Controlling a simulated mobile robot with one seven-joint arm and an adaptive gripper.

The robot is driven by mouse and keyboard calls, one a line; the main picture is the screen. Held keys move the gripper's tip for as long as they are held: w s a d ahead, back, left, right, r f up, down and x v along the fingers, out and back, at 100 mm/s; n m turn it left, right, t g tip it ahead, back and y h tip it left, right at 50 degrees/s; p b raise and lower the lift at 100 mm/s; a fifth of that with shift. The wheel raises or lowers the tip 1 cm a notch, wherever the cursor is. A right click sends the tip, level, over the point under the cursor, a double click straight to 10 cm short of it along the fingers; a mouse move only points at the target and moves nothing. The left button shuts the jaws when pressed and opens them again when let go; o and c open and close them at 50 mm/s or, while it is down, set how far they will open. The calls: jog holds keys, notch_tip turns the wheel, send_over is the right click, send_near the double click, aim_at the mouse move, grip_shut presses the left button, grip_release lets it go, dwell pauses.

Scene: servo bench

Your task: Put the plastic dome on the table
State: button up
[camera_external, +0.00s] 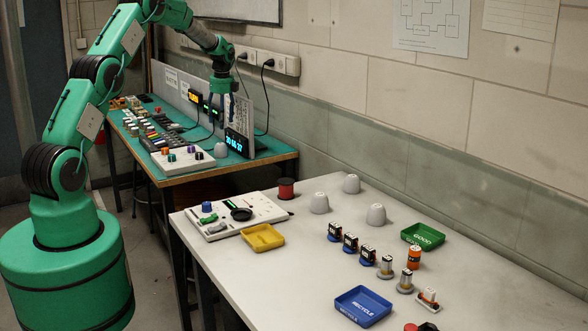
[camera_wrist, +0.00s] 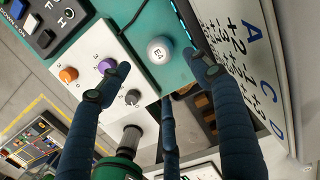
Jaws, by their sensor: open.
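A small pale plastic dome (camera_external: 221,150) sits on the right end of the green-topped bench. In the wrist view, the dome (camera_wrist: 160,50) shows marked "E4", beside a white knob panel. My gripper (camera_external: 222,97) hangs above the right end of that bench, above the dome. In the wrist view, my gripper (camera_wrist: 160,76) is open, with its dark blue fingers spread and nothing between them; the dome appears just beyond the fingertips. Three similar pale domes stand on the white table (camera_external: 260,290): one at the back (camera_external: 351,183), one left (camera_external: 319,203) and one right (camera_external: 376,214).
The knob panel (camera_external: 183,158) and a clock display (camera_external: 237,142) stand close to the bench dome. The white table holds a yellow tray (camera_external: 263,238), a blue tray (camera_external: 362,306), a green tray (camera_external: 422,236), a red spool (camera_external: 286,189) and several small components. Its front left is clear.

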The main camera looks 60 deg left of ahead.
jog(key=shift+d, duration=0.1)
jog(key=s+d+r+n+t, duration=0.1)
jog(key=s+d+r+n, duration=0.35)
jog(key=d+r, duration=1)
jog(key=s+d+r+n+t, duration=0.25)
jog(key=s+d+r, duration=0.35)
jog(key=d+r, duration=0.85)
jog(key=s+d+n, duration=0.5)
jog(key=s+d, duration=0.9)
jog(key=d, duration=0.3)
jog(key=s+d+f+n+t, duration=0.1)
jog(key=s+d+f+n, duration=0.1)
jog(key=s+d, duration=0.2)
jog(key=s+d+f+n+t+h, duration=0.1)
jog(key=s+d, duration=0.4)
jog(key=s, duration=0.6)
jog(key=shift+f+n, duration=0.5)
